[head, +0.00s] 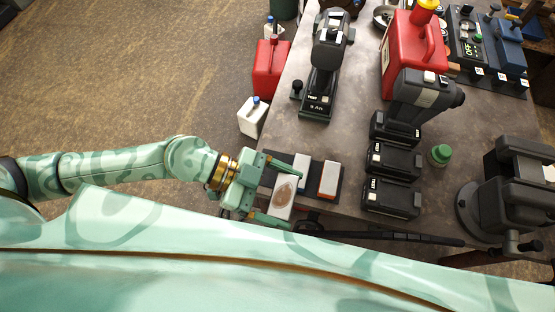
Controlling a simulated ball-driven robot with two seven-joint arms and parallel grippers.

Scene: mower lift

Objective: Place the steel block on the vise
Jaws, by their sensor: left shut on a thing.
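A pale block with a brown oval patch (284,190), which looks like the steel block, is between the fingers of my left gripper (281,193). The gripper is shut on it at the table's left front edge, beside a dark tray. Whether the block touches the tray or is raised cannot be told. The dark grey vise (512,190) stands at the right of the table, partly cut off by the picture's edge. Nothing is seen lying on the visible part of it. My right gripper is not in view.
The dark tray (318,196) holds a white-blue block (302,164) and a white-orange block (328,180). Black batteries (392,178), a drill (420,98), a green-capped item (440,154) and a red can (412,55) stand between tray and vise. A dark bar (390,235) runs along the front.

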